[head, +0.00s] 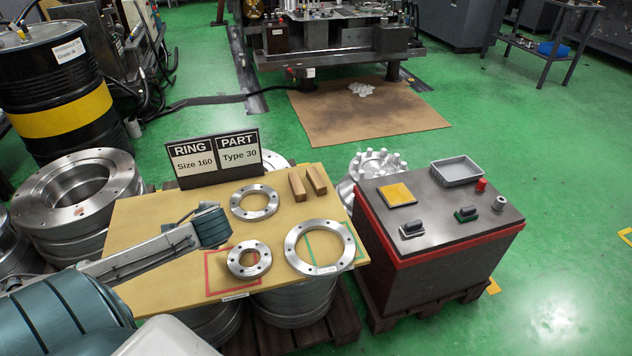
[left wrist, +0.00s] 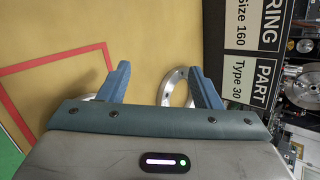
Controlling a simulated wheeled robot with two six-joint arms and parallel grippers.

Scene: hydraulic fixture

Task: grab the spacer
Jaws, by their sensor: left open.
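No part is labelled as the spacer, so I cannot tell which one it is. Two upright wooden blocks (head: 307,184) stand at the back right of the tan board. A medium steel ring (head: 235,202), a small ring (head: 233,262) and a large ring (head: 351,250) lie flat on the board. My right gripper is out of view.
The tan board (head: 150,215) has red and green outlines. A sign (head: 214,158) stands at its back edge. A dark cabinet (head: 445,205) to the right carries a grey tray (head: 457,171), a yellow pad (head: 397,194) and small parts. Large flanges (head: 72,185) stand at the left.

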